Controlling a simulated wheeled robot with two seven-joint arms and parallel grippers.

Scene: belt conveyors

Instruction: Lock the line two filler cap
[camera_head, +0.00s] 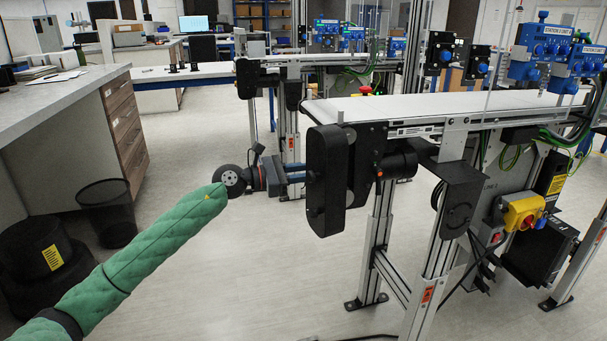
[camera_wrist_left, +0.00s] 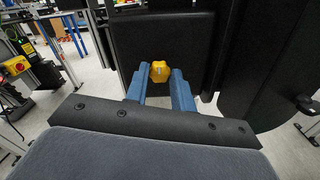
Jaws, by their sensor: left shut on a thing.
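My left gripper (camera_head: 305,177) reaches in from the left in the head view, its blue fingers level against the side of the black upright housing at the near end of the front conveyor. In the left wrist view the two blue fingers (camera_wrist_left: 160,77) are shut on a yellow knob-like filler cap (camera_wrist_left: 159,71). The cap sits between the fingertips, in front of the black housing (camera_wrist_left: 190,40), and a pale mark shows on its face. In the head view the cap is hidden. My right gripper is not in view.
The front conveyor (camera_head: 400,107) extends to the right, with a yellow switch box (camera_head: 522,211) below it. A second conveyor (camera_head: 300,60) stands behind. A black mesh bin (camera_head: 106,212) and a drawer desk (camera_head: 125,125) are at the left. The floor between is clear.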

